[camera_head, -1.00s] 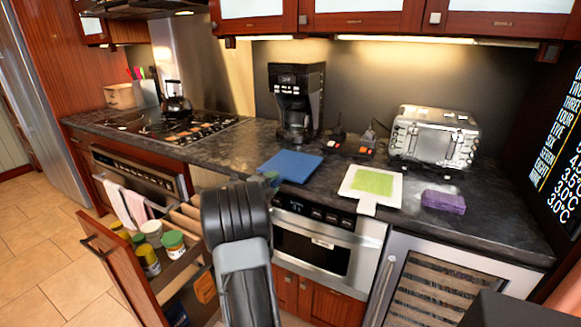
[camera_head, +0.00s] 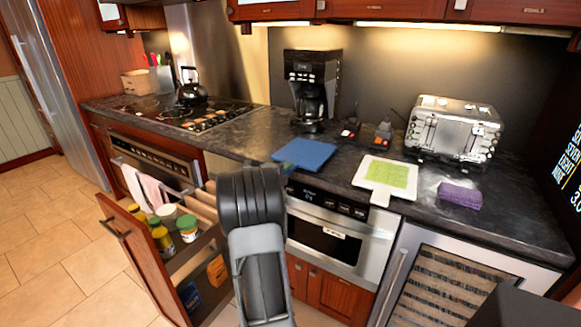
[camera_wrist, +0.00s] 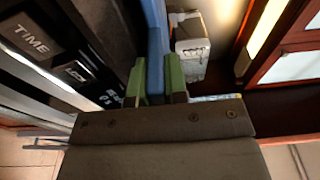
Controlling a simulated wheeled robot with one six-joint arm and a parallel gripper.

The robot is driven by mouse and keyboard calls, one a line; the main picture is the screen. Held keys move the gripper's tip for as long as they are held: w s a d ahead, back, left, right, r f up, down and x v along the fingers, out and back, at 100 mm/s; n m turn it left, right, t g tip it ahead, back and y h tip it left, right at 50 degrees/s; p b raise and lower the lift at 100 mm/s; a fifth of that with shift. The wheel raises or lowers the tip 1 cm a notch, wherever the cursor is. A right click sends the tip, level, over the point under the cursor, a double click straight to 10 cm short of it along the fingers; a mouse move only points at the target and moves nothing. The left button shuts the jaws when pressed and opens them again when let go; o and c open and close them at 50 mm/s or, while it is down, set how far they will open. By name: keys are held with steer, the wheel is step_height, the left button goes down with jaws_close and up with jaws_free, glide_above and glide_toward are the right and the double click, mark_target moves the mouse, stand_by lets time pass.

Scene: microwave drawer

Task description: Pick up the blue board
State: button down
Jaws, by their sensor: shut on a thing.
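The blue board (camera_head: 304,154) lies flat on the dark counter near its front edge, left of the white board. In the wrist view the blue board (camera_wrist: 155,50) shows edge-on as a blue strip between the two green fingertips. My gripper (camera_wrist: 157,82) is shut on the board's near edge. In the head view my own arm hides most of the gripper. I cannot tell from these views whether the board is clear of the counter.
A white board with a green sheet (camera_head: 388,178), a purple sponge (camera_head: 459,195), a toaster (camera_head: 453,130) and a coffee maker (camera_head: 312,88) stand on the counter. A microwave (camera_head: 335,238) is below. An open drawer (camera_head: 150,265) with jars juts out at left.

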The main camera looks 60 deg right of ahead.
steer(key=shift+r, duration=0.55)
steer(key=s+a+r, duration=0.4)
steer(key=a+r, duration=0.7)
steer(key=a, duration=0.2)
steer(key=shift+s+a+r+p, duration=0.15)
steer(key=shift+a+r+p, duration=0.05)
steer(key=shift+r+p, duration=0.2)
